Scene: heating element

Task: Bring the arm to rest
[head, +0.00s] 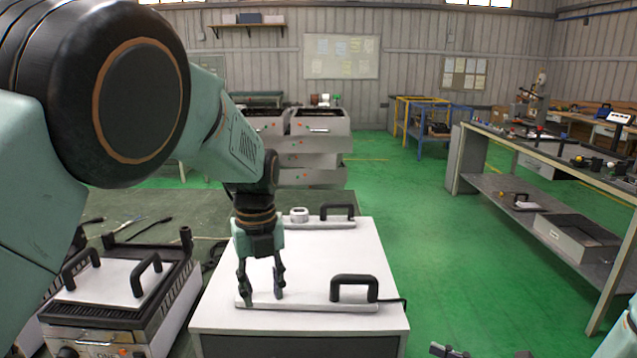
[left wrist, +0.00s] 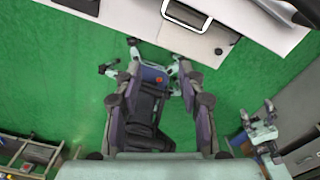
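My left arm reaches in from the left of the head view. In the left wrist view the gripper (left wrist: 158,60) also shows parted fingers, with green floor and dark machine parts beyond. A heating unit (head: 110,282) with a white, two-handled plate stands at the left.
A grey workbench (head: 560,150) with a lower shelf runs along the right. Green floor (head: 440,240) is clear between cabinet and bench.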

